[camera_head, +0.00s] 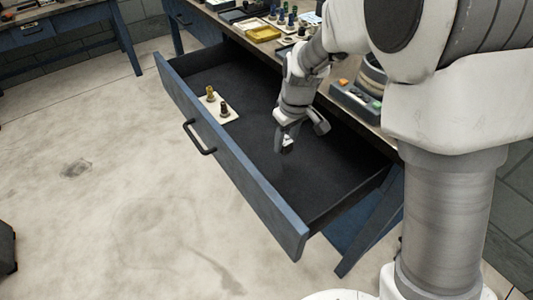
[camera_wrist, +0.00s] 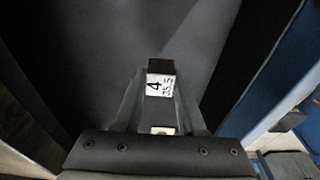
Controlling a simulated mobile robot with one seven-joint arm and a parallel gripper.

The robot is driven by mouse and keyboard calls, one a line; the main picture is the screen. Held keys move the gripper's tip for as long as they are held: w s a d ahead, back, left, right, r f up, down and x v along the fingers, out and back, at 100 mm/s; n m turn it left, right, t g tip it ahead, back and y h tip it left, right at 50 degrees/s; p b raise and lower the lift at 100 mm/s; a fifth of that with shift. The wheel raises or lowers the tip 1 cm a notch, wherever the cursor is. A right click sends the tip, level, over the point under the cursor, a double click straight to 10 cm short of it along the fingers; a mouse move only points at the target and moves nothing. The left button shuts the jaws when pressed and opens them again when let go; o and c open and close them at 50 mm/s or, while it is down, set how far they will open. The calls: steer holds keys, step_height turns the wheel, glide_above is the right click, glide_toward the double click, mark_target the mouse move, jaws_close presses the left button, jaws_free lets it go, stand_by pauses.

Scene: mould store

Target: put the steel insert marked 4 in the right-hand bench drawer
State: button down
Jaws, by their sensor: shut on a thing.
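The steel insert marked 4 (camera_wrist: 160,86) is a small dark block with a white label reading "4" and "35.5". My gripper (camera_wrist: 158,100) is shut on it, one finger on each side. In the head view my gripper (camera_head: 288,140) points down inside the outline of the open bench drawer (camera_head: 240,183). The drawer has a blue front with a dark handle and a dark floor. The insert is hard to make out in the head view. I cannot tell how far it is above the drawer floor, or whether it touches it.
A pale plate (camera_head: 226,113) with two small brass and dark fittings lies in the drawer's left part. The rest of its floor looks clear.

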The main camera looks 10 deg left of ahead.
glide_above(267, 163)
steer(key=f, duration=0.2)
steer(key=shift+s+d+f+b, duration=0.1)
steer(key=shift+d+f+b, duration=0.1)
steer(key=shift+f+b, duration=0.9)
steer(key=shift+f, duration=1.15)
steer(key=shift+f, duration=0.2)
steer(key=c, duration=0.5)
jaws_free()
